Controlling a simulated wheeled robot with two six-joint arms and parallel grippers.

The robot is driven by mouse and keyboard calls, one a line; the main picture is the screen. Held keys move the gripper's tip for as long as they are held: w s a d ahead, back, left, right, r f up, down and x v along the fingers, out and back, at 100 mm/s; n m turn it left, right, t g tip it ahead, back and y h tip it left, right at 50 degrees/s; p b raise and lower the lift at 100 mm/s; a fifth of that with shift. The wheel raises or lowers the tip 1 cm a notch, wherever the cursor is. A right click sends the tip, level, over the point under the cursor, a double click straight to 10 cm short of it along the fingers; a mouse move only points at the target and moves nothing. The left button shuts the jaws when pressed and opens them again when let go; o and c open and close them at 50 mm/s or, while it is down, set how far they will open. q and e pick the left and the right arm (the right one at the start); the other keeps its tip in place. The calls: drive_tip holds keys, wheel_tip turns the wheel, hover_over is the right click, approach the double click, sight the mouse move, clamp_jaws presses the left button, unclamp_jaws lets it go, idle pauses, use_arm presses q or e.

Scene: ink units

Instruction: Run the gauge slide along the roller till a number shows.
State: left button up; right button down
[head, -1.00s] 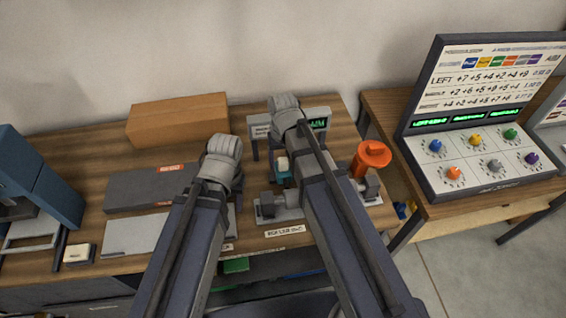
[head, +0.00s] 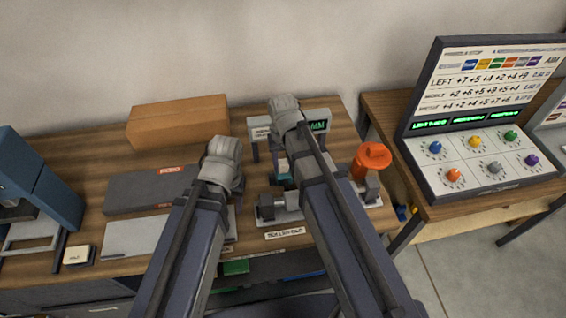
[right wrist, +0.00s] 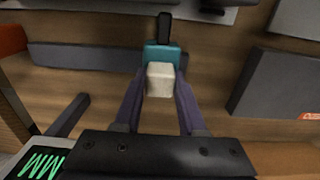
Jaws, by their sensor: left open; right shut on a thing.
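The teal gauge slide (head: 284,178) has a cream block on top and sits just behind the left end of the roller unit (head: 270,216). My right arm covers much of both. In the right wrist view the slide (right wrist: 162,53) is near one end of a long dark bar, with a short black piece beyond it. My right gripper (right wrist: 160,83) is shut on its cream block. The display (head: 318,126) behind shows a green wavy trace, also in the right wrist view (right wrist: 43,164). My left arm is left of the unit; its fingers are hidden.
An orange knob-like part (head: 371,160) stands at the unit's right. A flat dark box (head: 150,190) and a cardboard box (head: 178,124) lie to the left. A blue machine (head: 42,190) stands far left. A panel with coloured knobs (head: 485,165) is on the right table.

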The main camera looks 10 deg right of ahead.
idle(0.7)
use_arm(q)
drive_tip(key=shift+a, duration=0.1)
use_arm(e)
drive_tip(key=d, duration=1.9)
drive_tip(key=shift+d, duration=0.4)
drive_tip(key=c, duration=0.5)
unclamp_jaws()
drive_tip(key=shift+c, duration=0.2)
drive_tip(key=shift+o, duration=0.3)
